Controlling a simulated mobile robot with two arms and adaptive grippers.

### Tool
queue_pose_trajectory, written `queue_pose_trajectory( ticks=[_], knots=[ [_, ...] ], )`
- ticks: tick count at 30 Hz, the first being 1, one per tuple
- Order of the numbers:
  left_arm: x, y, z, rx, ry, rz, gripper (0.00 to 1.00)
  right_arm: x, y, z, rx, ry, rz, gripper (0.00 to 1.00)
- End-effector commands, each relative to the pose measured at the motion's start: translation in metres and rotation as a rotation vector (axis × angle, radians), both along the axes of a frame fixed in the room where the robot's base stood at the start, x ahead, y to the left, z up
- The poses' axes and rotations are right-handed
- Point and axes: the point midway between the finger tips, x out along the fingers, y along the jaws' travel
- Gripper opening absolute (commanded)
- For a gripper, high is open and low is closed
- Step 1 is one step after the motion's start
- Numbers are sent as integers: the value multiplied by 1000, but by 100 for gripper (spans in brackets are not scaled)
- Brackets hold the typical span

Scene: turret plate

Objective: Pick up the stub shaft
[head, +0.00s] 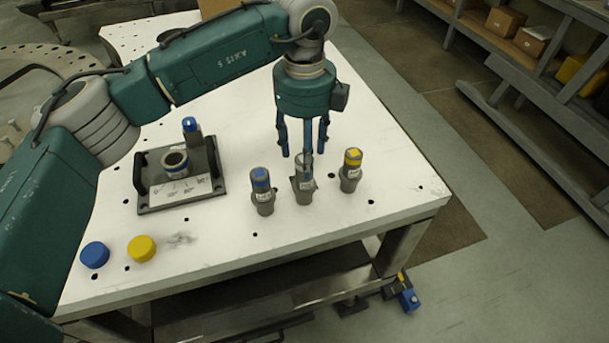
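Three upright grey stepped cylindrical parts stand in a row on the white table: one with a blue top (261,190), a middle one with a grey top (304,188), and one with a yellow top (351,172). No readable label tells me which is the stub shaft. My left gripper (305,152) points down at the middle part, its blue fingers spread apart. One finger overlaps the top of this part in the picture; I cannot tell whether they touch. My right gripper is not in view.
A dark plate (148,206) left of the row holds a ring-shaped socket (176,163) and a blue-topped post (191,128). A blue cap (94,254) and a yellow cap (141,248) lie near the front left edge. The table's front middle is clear.

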Motion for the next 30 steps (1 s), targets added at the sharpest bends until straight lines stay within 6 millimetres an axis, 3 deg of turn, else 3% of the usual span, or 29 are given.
queue_pose_trajectory(
  ticks=[3,7,15,16,24,30],
  knots=[
    [-1,1,-13,0,5,-1,52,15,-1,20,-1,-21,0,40],
    [-1,0,-30,-1,3,-1,52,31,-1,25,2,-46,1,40],
    [0,0,-37,-1,1,-2,52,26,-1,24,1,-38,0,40],
    [0,0,-36,-1,1,-2,50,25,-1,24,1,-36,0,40],
    [0,0,-36,-1,1,-1,0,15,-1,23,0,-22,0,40],
    [0,0,-34,-2,-2,-2,0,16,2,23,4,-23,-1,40]
  ],
)
